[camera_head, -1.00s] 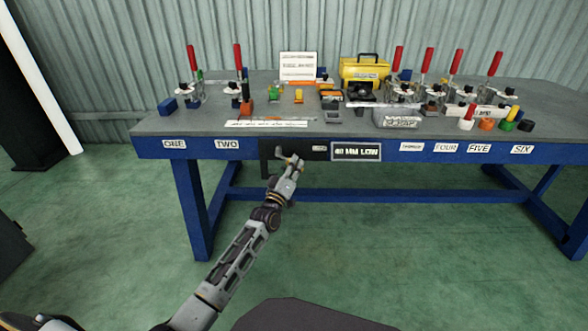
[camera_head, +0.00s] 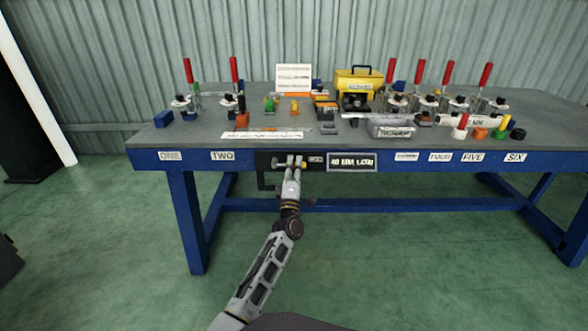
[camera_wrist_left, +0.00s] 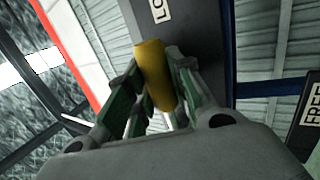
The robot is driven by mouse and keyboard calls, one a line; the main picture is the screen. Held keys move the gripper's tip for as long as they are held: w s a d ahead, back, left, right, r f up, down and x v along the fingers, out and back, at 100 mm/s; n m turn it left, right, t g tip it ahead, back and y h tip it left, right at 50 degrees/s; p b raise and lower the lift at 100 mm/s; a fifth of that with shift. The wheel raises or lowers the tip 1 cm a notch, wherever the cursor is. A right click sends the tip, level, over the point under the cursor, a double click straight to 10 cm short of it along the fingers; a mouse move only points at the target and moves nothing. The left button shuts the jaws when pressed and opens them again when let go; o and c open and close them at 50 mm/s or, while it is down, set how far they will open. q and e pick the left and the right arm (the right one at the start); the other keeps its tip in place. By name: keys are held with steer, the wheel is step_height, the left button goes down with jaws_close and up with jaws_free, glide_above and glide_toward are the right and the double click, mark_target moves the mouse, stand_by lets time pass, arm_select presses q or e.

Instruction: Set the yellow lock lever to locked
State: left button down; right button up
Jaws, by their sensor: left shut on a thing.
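The yellow lock lever shows in the left wrist view (camera_wrist_left: 155,75) as a yellow cylinder between the two fingers. My left gripper (camera_wrist_left: 150,95) is shut on it. In the head view, my left gripper (camera_head: 290,163) is at the black panel (camera_head: 263,160) on the front edge of the blue bench, and a small yellow bit shows beside the fingers. A label partly reading "LO" (camera_wrist_left: 161,10) is above the lever in the wrist view. A label reading "FREE" (camera_wrist_left: 313,100) is at the right edge. My right gripper is not in view.
A "40 MM LOW" sign (camera_head: 352,162) is right of the gripper. The green floor before the bench is clear.

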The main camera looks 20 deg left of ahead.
arm_select(q)
steer(key=shift+r, duration=0.1)
stand_by(0.3)
steer(key=c, duration=1.5)
jaws_free()
steer(key=shift+a, duration=0.1)
steer(key=shift+s+f, duration=0.4)
steer(key=shift+s, duration=0.1)
steer(key=v, duration=1.1)
steer(key=shift+r, duration=0.1)
steer(key=shift+d, duration=0.35)
